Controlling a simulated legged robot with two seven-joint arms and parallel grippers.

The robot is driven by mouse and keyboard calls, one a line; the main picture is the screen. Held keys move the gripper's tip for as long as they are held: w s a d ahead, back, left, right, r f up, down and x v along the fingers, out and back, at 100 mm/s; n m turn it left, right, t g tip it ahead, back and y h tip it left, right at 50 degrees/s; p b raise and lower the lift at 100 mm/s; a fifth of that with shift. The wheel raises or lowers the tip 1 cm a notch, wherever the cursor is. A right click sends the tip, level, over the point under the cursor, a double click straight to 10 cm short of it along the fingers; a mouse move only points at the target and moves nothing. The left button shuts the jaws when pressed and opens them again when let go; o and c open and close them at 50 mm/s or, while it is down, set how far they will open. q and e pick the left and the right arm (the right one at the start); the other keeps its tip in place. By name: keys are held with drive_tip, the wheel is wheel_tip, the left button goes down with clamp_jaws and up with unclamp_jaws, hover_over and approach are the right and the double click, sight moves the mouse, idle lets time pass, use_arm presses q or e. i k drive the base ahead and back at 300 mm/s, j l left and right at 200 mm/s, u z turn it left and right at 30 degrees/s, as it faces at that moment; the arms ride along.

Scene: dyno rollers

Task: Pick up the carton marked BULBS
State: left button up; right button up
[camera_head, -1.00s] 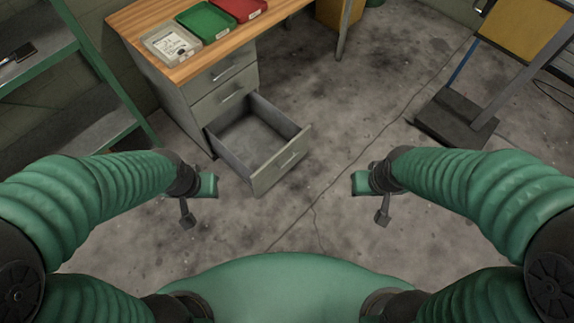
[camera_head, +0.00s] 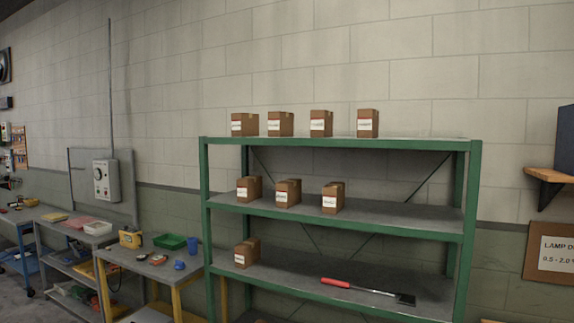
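Several brown cartons with white labels stand on a green-framed shelf unit (camera_head: 340,143). The top board holds a wide carton (camera_head: 243,125), a second (camera_head: 280,124), a third (camera_head: 321,123) and a narrow one (camera_head: 368,123) at the right. The middle board holds a left carton (camera_head: 249,189), a middle one (camera_head: 288,192) and a right one (camera_head: 333,197). One carton (camera_head: 247,252) stands alone at the left of the lower board. The label print is too small to read, so I cannot tell which is marked BULBS. Neither of my grippers is in view now.
A red-handled tool (camera_head: 368,291) lies on the lower board. A wooden wall ledge (camera_head: 552,178) juts out at the right.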

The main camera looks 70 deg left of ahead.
sight(243, 124)
drive_tip(key=u, duration=2.4)
drive_tip(key=i+j, duration=0.35)
drive_tip(key=i, duration=0.15)
drive_tip(key=i+j, duration=0.35)
drive_tip(key=i, duration=0.15)
